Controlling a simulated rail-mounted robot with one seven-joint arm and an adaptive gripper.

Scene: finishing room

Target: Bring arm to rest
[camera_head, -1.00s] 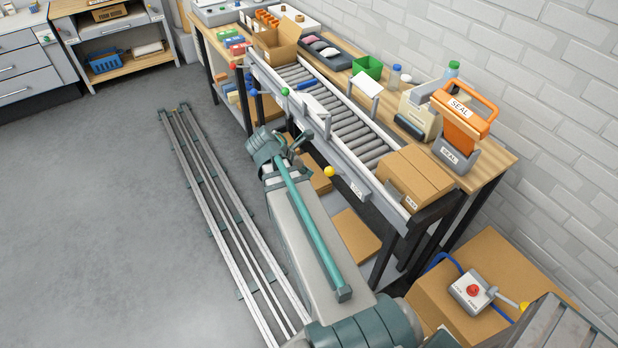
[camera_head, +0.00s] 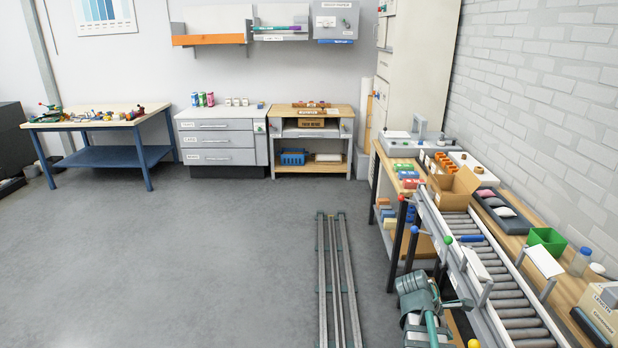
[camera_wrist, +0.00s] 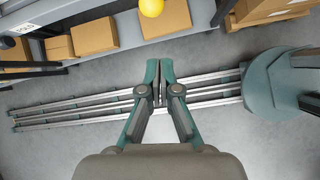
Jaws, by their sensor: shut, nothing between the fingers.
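My gripper (camera_wrist: 159,82) shows in the wrist view with its two teal and grey fingers close together and nothing between them. It hangs over the grey floor and the metal floor rails (camera_wrist: 90,108), apart from any object. In the head view my arm (camera_head: 425,310) is at the lower right, beside the roller conveyor (camera_head: 480,265). Most of the arm is cut off by the bottom edge.
The conveyor and wooden bench (camera_head: 567,292) run along the right wall. An open cardboard box (camera_head: 452,190) and a green bin (camera_head: 547,241) stand there. The floor left of the rails (camera_head: 335,280) is clear.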

